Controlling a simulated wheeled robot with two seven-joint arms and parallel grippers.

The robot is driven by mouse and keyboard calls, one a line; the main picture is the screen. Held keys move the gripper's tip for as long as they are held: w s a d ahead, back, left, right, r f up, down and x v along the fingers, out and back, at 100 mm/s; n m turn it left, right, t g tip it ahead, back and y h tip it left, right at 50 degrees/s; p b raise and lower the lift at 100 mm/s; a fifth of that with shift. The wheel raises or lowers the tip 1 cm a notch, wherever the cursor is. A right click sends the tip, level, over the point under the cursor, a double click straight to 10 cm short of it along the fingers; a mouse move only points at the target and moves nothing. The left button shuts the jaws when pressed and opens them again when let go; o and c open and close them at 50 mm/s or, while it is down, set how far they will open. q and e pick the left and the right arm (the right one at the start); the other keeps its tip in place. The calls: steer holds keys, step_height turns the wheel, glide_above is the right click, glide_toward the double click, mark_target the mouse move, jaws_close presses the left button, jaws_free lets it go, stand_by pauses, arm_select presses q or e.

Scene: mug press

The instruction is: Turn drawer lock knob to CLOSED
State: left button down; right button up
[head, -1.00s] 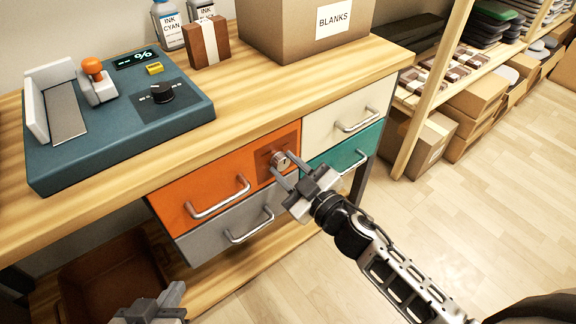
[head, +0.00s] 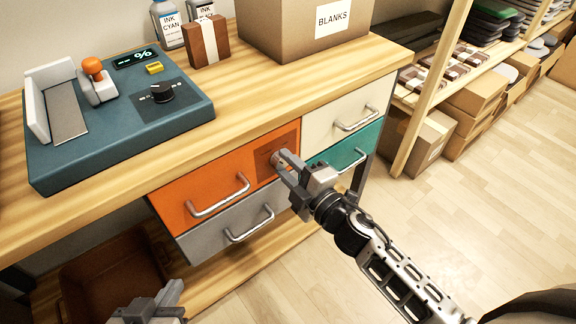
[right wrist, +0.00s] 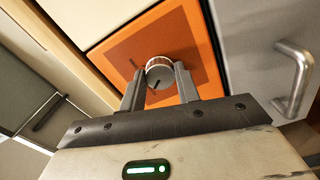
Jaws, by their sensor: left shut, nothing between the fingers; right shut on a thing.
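The drawer lock knob (right wrist: 160,74) is a small round silver knob with a dark pointer mark. It sits on a darker orange square plate (right wrist: 128,50) on the orange drawer (head: 184,193). My right gripper (right wrist: 160,85) has its two fingers on either side of the knob and is shut on it. In the head view the right gripper (head: 279,164) mostly covers the knob. The label on the plate is too small to read. My left gripper (head: 170,298) is shut and empty at the bottom left of the head view, below the drawers.
A cream drawer (head: 340,112), a teal drawer (head: 338,154) and a grey drawer (head: 220,232) surround the orange one, all with bar handles. The blue-grey press (head: 120,120) stands on the wooden bench top (head: 245,85). The floor (head: 460,220) at right is clear.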

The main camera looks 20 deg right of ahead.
arm_select(q)
steer(key=shift+w, duration=0.1)
arm_select(e)
steer(key=shift+n, duration=0.5)
steer(key=o, duration=1)
arm_select(q)
steer(key=shift+d+f+b, duration=0.2)
steer(key=shift+f+b, duration=0.25)
steer(key=shift+f, duration=0.4)
arm_select(e)
steer(key=v, duration=1.6)
